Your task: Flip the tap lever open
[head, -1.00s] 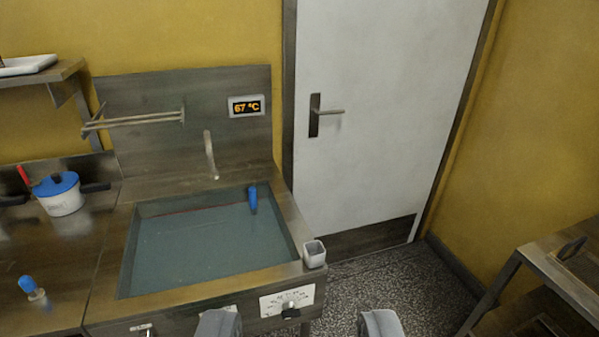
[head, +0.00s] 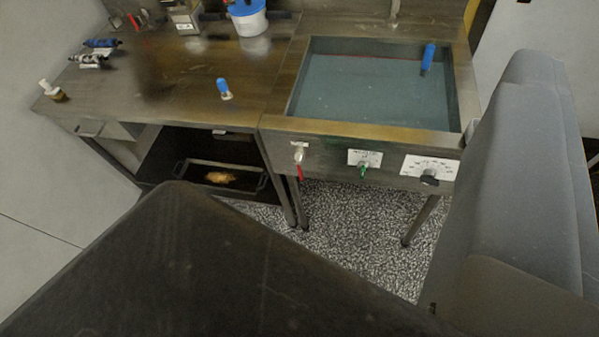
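The heated tank (head: 375,129) holds grey-blue water and stands right of centre. On its front panel is a small pale tap (head: 299,155) with a red lever (head: 299,173) pointing down. To its right is a second fitting with a green lever (head: 363,171) under a white label.
A dial with a black knob (head: 429,178) sits right of the levers. A blue-handled tool (head: 428,57) stands in the tank. A steel worktop (head: 170,85) adjoins on the left. A large dark surface (head: 200,270) fills the foreground. Speckled floor (head: 345,225) is clear below the tank.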

